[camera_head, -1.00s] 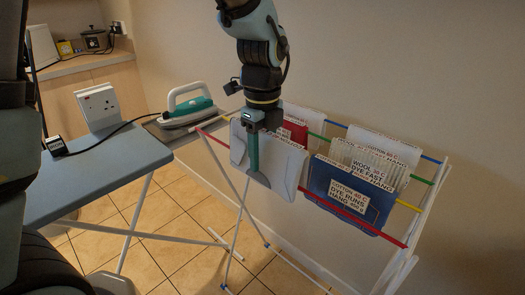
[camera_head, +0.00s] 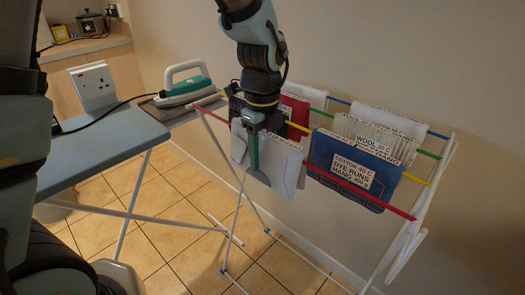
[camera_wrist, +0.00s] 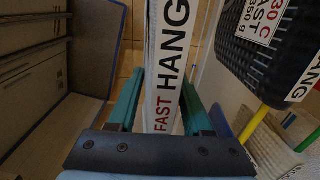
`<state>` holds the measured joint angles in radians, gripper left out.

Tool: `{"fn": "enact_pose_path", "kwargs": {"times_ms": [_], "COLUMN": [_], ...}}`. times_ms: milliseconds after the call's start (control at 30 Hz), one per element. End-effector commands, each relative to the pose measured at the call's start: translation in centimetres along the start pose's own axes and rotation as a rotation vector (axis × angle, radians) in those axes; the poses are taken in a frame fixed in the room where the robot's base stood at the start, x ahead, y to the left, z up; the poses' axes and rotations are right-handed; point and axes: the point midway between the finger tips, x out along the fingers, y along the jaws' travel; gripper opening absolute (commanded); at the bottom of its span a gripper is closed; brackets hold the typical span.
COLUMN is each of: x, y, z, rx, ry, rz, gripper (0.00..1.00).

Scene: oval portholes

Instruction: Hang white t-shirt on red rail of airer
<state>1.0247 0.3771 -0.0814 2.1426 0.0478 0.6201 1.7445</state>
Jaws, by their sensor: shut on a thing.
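The white t-shirt (camera_head: 285,168) is a folded flat garment with a lettered label strip along its top. My gripper (camera_head: 253,148) is shut on its top edge, pointing down. In the wrist view the label (camera_wrist: 165,95) of the white t-shirt lies between the teal fingers (camera_wrist: 163,118). The red rail (camera_head: 362,193) is the airer's near rail. The shirt hides part of it toward its left end, and the shirt's top edge is close to rail height. I cannot tell whether the shirt straddles the rail.
Dark, red (camera_head: 297,108) and white (camera_head: 390,125) garments hang behind. A dark labelled garment (camera_wrist: 285,50) is close on the right in the wrist view. An ironing board (camera_head: 105,138) with an iron (camera_head: 185,88) stands left.

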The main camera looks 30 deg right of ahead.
Motion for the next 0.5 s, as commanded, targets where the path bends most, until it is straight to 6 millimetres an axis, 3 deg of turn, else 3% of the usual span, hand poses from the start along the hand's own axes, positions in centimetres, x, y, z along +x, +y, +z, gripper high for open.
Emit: {"fn": "enact_pose_path", "kwargs": {"times_ms": [400, 433, 500], "x": [0.3, 0.29, 0.29], "y": [0.0, 0.0, 0.0], "z": [0.0, 0.0, -0.01], "rx": [0.0, 0.0, 0.0], "ry": [0.0, 0.0, 0.0], "rz": [0.0, 0.0, 0.0], "gripper": [0.0, 0.52, 0.6]}}
